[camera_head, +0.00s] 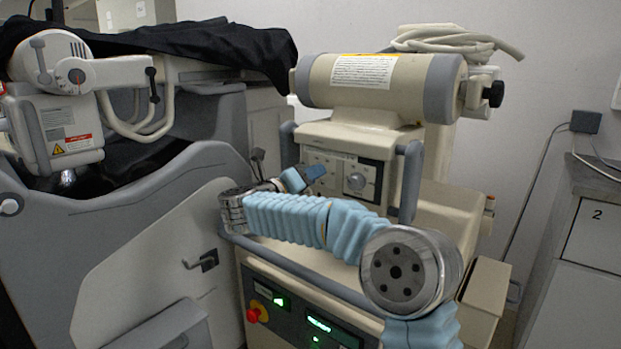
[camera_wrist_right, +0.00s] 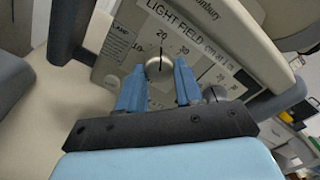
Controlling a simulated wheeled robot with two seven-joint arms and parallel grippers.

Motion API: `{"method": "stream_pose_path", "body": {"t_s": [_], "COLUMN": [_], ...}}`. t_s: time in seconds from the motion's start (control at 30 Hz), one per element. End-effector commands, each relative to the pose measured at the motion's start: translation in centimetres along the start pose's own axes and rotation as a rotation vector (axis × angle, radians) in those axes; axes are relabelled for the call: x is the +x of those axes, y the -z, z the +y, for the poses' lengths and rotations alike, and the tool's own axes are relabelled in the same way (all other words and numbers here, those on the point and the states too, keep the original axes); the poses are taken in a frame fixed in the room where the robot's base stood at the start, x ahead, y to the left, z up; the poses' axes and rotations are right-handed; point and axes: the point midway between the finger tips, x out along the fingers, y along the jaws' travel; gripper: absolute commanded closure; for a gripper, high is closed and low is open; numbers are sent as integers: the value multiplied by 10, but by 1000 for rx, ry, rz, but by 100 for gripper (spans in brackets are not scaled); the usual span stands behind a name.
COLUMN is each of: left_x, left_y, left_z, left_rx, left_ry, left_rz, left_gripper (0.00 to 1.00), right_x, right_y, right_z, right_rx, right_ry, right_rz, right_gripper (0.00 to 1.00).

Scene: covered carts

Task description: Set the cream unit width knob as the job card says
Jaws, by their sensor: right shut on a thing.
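The cream unit (camera_head: 440,205) stands at the centre in the head view, its control panel (camera_head: 318,160) facing me. My right gripper (camera_head: 313,173) reaches the panel's left part. In the wrist view its blue fingers (camera_wrist_right: 158,85) are shut on a round silver knob (camera_wrist_right: 158,67), one on each side. A dark line on the knob points near the 20 of a scale with 10, 20 and 30. The panel reads "LIGHT FIELD cm at 1 m". A second knob (camera_head: 357,182) sits to the right, also in the wrist view (camera_wrist_right: 213,93). No readable width label or job card shows. My left gripper is out of view.
A blue-grey handle (camera_head: 410,180) stands at the panel's right side. A rail, a red stop button (camera_head: 255,312) and green displays lie below. A printed sheet (camera_head: 363,71), too small to read, is on the cylinder. A grey machine with black cloth stands left.

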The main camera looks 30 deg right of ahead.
Motion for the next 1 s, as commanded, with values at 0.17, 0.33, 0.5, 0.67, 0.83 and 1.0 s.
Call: {"method": "stream_pose_path", "body": {"t_s": [0.17, 0.33, 0.5, 0.67, 0.83, 1.0], "left_x": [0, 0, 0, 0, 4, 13], "left_y": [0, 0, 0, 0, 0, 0], "left_z": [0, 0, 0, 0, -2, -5], "left_rx": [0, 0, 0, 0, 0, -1], "left_ry": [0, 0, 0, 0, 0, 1], "left_rz": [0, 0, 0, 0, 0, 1], "left_gripper": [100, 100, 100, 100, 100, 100], "right_x": [0, 0, 0, 0, -12, -49], "right_y": [0, 0, 0, 0, 0, 1], "right_z": [1, 1, 0, 0, 1, 3], "right_rx": [-1, 0, 0, 1, 2, 2], "right_ry": [-2, -2, -1, -1, -2, -5], "right_rz": [1, 1, 0, 0, -2, -4], "right_gripper": [96, 53, 40, 40, 40, 40]}}
